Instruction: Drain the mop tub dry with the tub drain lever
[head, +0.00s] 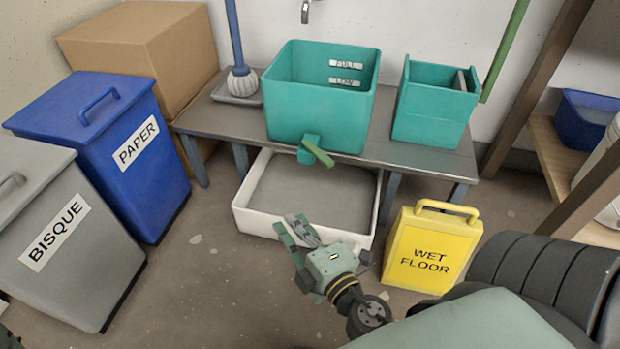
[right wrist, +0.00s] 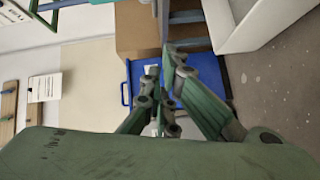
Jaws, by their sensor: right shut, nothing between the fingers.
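The teal mop tub (head: 318,108) stands on a grey bench, with FULL and LOW marks on its inner back wall. No water shows inside it. Its drain spout (head: 308,149) is at the lower front, with a green lever (head: 318,152) angled down to the right. A white catch basin (head: 300,232) with a grey inside sits on the floor under the spout. My right gripper (head: 296,228) is shut and empty, over the basin's front edge, below and apart from the lever. It also shows shut in the right wrist view (right wrist: 170,75). My left gripper is not in view.
A smaller teal bucket (head: 432,105) stands at the right of the bench (head: 222,115), and a mop (head: 241,80) at its left. A yellow wet floor sign (head: 432,250) stands right of the basin. Blue PAPER (head: 110,140) and grey BISQUE (head: 62,235) bins stand left.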

